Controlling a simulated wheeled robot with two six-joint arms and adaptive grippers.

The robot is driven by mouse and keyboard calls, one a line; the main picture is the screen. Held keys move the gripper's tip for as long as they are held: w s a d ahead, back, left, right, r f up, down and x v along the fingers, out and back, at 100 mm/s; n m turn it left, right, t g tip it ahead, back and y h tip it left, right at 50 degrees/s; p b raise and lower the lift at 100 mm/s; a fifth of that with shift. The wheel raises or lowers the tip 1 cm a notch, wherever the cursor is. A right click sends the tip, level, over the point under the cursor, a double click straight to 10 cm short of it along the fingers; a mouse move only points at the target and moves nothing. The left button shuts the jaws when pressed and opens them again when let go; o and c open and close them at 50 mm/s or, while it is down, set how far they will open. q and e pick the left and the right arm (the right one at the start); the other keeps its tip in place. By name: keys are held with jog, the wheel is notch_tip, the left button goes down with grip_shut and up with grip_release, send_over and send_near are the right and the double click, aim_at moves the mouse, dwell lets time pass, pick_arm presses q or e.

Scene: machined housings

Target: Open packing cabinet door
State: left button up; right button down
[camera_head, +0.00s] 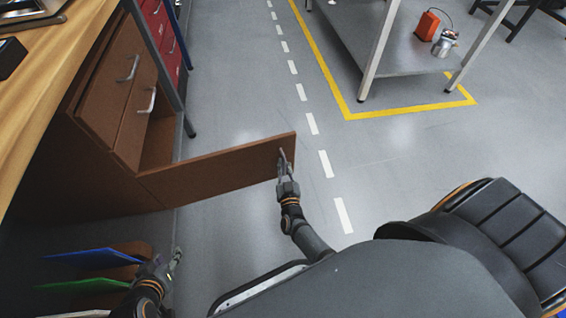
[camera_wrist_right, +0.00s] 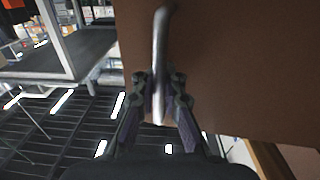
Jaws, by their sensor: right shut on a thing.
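The packing cabinet (camera_head: 95,170) is brown wood and stands under the bench at the left of the head view. In the right wrist view the silver bar handle (camera_wrist_right: 160,45) runs down between the fingers of the right gripper (camera_wrist_right: 160,95), against the brown door panel (camera_wrist_right: 235,60). My left gripper (camera_head: 174,258) is low at the left, apart from the door; its jaw state is unclear.
The wooden bench top (camera_head: 50,75) is at the left. Blue (camera_head: 95,257) and green (camera_head: 85,284) panels stick out below the cabinet, near my left gripper. A metal table (camera_head: 400,60) stands behind a yellow floor line. The floor right of the door is clear.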

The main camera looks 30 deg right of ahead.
jog(key=shift+s+a+f, duration=0.2)
jog(key=shift+f, duration=0.15)
jog(key=c, duration=1.7)
grip_release()
jog(key=shift+w, duration=0.1)
jog(key=shift+d+r, duration=0.1)
jog(key=v, duration=0.7)
jog(key=shift+s, duration=0.2)
jog(key=shift+r, duration=0.1)
